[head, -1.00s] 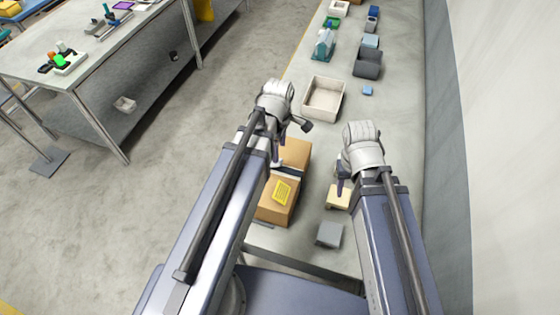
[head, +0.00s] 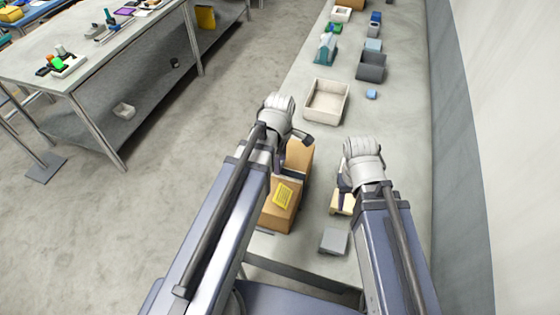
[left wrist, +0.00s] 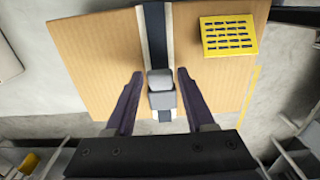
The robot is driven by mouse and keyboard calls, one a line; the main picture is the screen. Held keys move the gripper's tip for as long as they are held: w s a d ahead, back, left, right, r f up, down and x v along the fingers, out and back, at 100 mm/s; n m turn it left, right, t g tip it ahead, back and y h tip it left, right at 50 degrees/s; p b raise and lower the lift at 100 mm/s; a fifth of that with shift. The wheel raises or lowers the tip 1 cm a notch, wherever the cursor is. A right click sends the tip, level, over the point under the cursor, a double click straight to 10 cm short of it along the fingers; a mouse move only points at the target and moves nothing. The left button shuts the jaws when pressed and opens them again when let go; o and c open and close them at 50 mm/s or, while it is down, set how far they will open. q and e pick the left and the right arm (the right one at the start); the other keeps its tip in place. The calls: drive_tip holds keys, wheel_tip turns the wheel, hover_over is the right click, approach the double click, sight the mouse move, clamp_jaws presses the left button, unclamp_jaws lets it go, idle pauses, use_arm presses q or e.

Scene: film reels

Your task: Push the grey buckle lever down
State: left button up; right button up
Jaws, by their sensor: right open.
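A cardboard box (head: 282,208) sits on the bench under my left gripper (head: 277,168). In the left wrist view the box (left wrist: 100,55) has a dark strap (left wrist: 155,35) across it and a yellow label. The grey buckle lever (left wrist: 162,92) lies on the strap. My left gripper (left wrist: 158,78) is open, one finger on each side of the lever in that view, with gaps; I cannot tell its height above it. In the head view my arm hides the buckle. My right gripper (head: 343,200) is open, near a pale yellow block.
The pale yellow block (head: 335,205) and a grey block (head: 334,241) lie right of the box. A wall runs along the right.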

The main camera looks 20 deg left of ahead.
use_arm(q)
clamp_jaws()
drive_tip(key=shift+d+f+y+b, duration=0.45)
drive_tip(key=shift+y+b, duration=0.15)
drive_tip(key=shift+y, duration=0.4)
drive_tip(key=shift+d+f+y+b, duration=0.25)
drive_tip(key=shift+f+y+b, duration=0.15)
drive_tip(key=shift+y+b, duration=0.55)
drive_tip(key=shift+d+y+b, duration=0.1)
drive_tip(key=shift+y+b, duration=0.5)
drive_tip(key=shift+y, duration=0.25)
drive_tip(key=shift+r, duration=0.1)
